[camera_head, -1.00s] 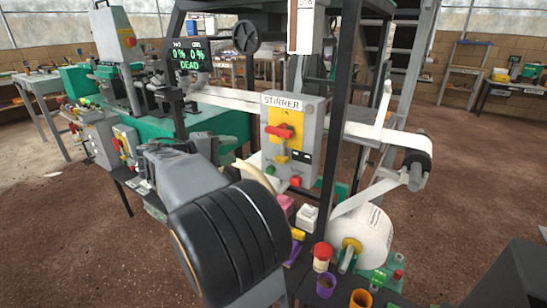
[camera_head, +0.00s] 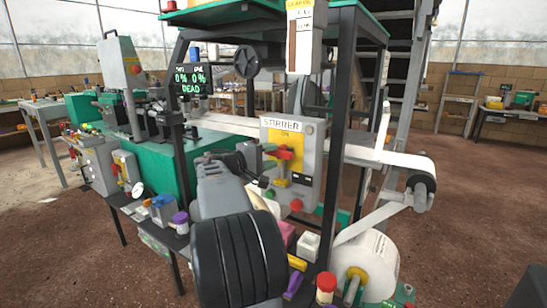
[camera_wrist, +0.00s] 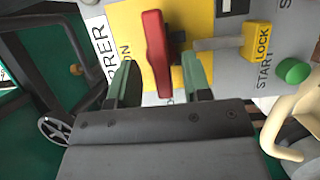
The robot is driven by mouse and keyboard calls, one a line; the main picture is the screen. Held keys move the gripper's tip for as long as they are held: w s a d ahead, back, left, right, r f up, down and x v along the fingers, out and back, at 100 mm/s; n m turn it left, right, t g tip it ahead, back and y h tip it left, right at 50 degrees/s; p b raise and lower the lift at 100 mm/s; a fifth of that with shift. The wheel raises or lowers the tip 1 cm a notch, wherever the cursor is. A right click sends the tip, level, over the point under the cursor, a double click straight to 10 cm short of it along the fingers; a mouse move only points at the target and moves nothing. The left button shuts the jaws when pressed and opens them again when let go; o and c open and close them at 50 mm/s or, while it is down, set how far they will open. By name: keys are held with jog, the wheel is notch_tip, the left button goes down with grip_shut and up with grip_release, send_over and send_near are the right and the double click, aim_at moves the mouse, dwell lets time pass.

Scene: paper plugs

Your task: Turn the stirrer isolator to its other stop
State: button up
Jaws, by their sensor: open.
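The stirrer isolator is a red handle (camera_head: 284,154) on a yellow plate (camera_head: 282,172), on a grey box labelled STIRRER (camera_head: 307,160). In the wrist view the red handle (camera_wrist: 156,50) lies lengthwise parallel to the STIRRER label, with the word ON beside it on the yellow plate. My gripper (camera_wrist: 160,68) is open, one green-grey finger on each side of the handle's near end. Gaps show between handle and fingers. In the head view my gripper (camera_head: 270,160) is at the box's front, partly covering the plate. Part of the plate's lettering is hidden behind the gripper.
A yellow LOCK tab (camera_wrist: 256,42) on a grey bar and a green START button (camera_wrist: 293,70) sit beside the handle. A red button (camera_head: 296,205) is low on the box. A dark frame post (camera_head: 333,150) and paper roll (camera_head: 368,262) stand to the right. A display (camera_head: 189,82) reads DEAD.

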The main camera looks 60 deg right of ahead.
jog(key=shift+s+d, duration=0.25)
jog(key=shift+d, duration=0.4)
jog(key=c, duration=0.8)
